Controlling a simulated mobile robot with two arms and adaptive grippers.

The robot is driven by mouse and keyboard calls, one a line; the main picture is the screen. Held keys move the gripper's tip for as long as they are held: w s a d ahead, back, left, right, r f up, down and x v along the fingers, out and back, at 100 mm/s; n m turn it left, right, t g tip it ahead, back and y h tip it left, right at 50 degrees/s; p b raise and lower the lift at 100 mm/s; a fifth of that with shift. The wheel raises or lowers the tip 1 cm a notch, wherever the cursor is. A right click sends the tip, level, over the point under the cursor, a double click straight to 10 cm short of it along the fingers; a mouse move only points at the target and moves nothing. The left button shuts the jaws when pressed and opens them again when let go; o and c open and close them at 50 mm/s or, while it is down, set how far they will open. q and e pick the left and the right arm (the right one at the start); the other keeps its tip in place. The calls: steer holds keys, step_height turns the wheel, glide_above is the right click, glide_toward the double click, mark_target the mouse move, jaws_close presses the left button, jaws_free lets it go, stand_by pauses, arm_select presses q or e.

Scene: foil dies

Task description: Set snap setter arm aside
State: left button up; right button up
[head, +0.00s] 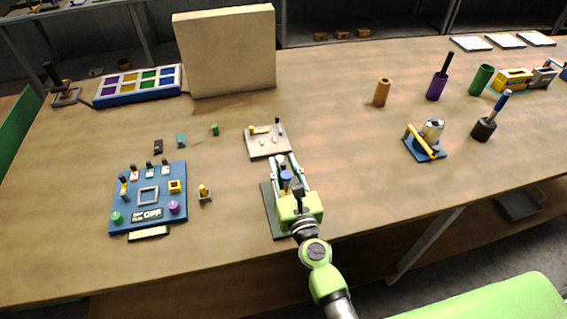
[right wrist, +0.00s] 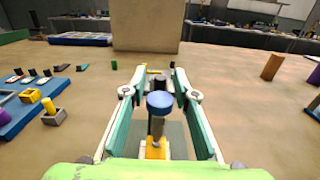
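The snap setter stands on a dark green base plate (head: 272,220) near the table's front edge, with a blue round knob (head: 286,176) at its top. In the right wrist view the blue knob (right wrist: 160,101) sits on a grey post above a yellow part (right wrist: 156,148). My right gripper (head: 285,163) reaches over the setter from the front. Its fingers (right wrist: 160,76) are spread on either side of the knob, with a gap at both sides. Much of the setter is hidden behind the gripper in the head view. My left gripper is not in view.
A beige tray with small parts (head: 258,148) lies just beyond the gripper. A blue panel board (head: 125,214) and a small yellow-topped piece (head: 205,195) are left. A blue-based fixture (head: 424,153) and upright cylinders, including an orange one (head: 382,92), stand right. Table between is clear.

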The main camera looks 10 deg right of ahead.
steer(key=shift+w, duration=0.1)
jaws_close()
